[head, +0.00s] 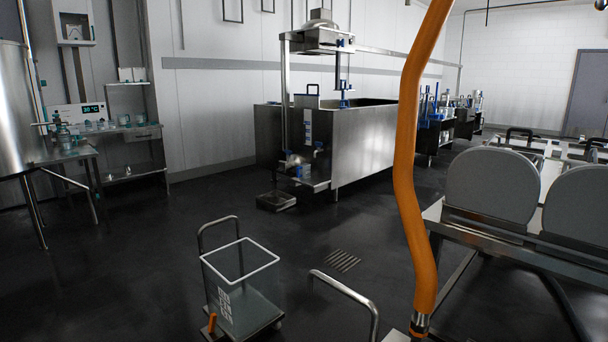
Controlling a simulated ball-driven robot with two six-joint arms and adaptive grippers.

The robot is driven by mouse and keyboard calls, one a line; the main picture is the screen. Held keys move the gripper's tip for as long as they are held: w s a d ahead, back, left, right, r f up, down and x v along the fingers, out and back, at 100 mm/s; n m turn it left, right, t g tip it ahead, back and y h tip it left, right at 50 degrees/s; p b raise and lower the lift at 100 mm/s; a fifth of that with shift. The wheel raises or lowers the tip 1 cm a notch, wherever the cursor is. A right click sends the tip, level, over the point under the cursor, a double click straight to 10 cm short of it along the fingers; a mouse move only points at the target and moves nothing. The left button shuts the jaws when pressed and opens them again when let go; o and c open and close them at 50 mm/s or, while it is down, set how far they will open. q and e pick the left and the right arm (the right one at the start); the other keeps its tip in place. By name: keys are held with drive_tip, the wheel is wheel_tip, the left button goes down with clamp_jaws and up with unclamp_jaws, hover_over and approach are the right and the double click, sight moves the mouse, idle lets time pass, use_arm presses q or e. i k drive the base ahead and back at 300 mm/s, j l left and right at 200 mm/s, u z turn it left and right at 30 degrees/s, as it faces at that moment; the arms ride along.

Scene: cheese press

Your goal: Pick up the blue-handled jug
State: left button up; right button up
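I cannot make out a blue-handled jug for certain. Several blue-handled items (432,106) stand on a dark cart (432,138) behind the vat's right end, also too small to tell apart. Neither of my grippers is in view.
An orange hose (408,150) hangs in front at right of centre. A clear-sided wheeled bin (240,290) stands on the floor near front. A steel bench (85,155) is at left. Grey rounded panels (492,186) stand at right. Dark floor (160,245) is free at left front.

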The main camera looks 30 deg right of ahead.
sight(303, 171)
drive_tip(key=i+j+u, duration=0.35)
drive_tip(key=i, duration=0.35)
drive_tip(key=i+u, duration=0.3)
drive_tip(key=i, duration=1)
drive_tip(key=i+j+z, duration=0.1)
drive_tip(key=i, duration=0.5)
drive_tip(key=i+j+z, duration=0.1)
drive_tip(key=i, duration=0.55)
drive_tip(key=i+j, duration=0.1)
drive_tip(key=i, duration=0.5)
drive_tip(key=i+l+z, duration=0.25)
drive_tip(key=i+z, duration=0.15)
drive_tip(key=i+l+z, duration=0.15)
drive_tip(key=i+z, duration=0.7)
drive_tip(key=i+j+z, duration=0.15)
drive_tip(key=i+z, duration=0.25)
drive_tip(key=i+j+z, duration=0.3)
drive_tip(key=z, duration=0.15)
drive_tip(key=i+l+z, duration=0.1)
drive_tip(key=i+z, duration=0.15)
drive_tip(key=i, duration=0.35)
drive_tip(key=i+z, duration=0.25)
drive_tip(key=i, duration=0.4)
